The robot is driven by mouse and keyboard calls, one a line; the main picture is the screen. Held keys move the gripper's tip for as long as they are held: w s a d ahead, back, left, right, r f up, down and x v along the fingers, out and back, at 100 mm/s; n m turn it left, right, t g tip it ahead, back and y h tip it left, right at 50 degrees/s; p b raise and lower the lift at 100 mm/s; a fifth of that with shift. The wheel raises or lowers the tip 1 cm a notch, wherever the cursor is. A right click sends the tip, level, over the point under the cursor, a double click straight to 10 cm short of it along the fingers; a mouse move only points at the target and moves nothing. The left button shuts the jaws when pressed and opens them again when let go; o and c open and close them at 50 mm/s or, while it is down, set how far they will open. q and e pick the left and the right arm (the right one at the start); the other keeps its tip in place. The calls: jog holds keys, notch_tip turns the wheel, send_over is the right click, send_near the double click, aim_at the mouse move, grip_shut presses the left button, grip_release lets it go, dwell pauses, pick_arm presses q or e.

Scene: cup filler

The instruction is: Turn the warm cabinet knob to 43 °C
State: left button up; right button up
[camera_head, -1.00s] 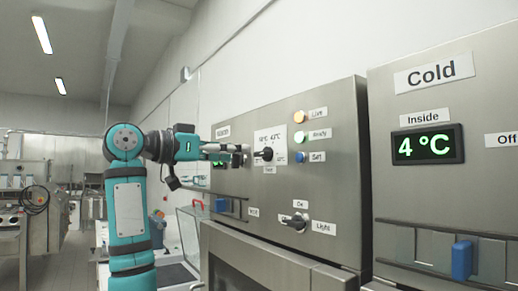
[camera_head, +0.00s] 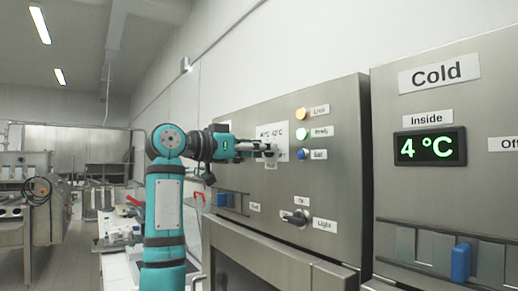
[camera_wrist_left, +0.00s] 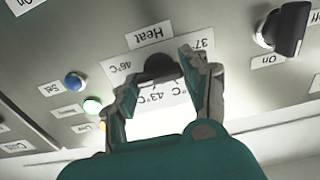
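My left gripper (camera_head: 268,150) is at this plate (camera_head: 283,132) in the head view and hides the knob there. In the left wrist view its two fingers stand apart, one on either side of the knob, with some gap visible. I cannot tell whether either finger touches it. Where the knob points is unclear. My right gripper is in neither view.
Orange (camera_head: 302,113), green (camera_head: 300,135) and blue (camera_head: 300,155) buttons sit right of the plate. A black On/Light switch (camera_head: 297,217) is below. The cold cabinet, with a 4 °C display (camera_head: 430,147), stands at the right. A blue handle (camera_head: 222,200) is at the lower left.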

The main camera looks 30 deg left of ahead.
pick_arm(q)
jog(key=c, duration=0.6)
jog(key=shift+n, duration=0.3)
jog(key=n+p, duration=0.1)
jog(key=n, duration=1)
jog(key=shift+a, duration=0.2)
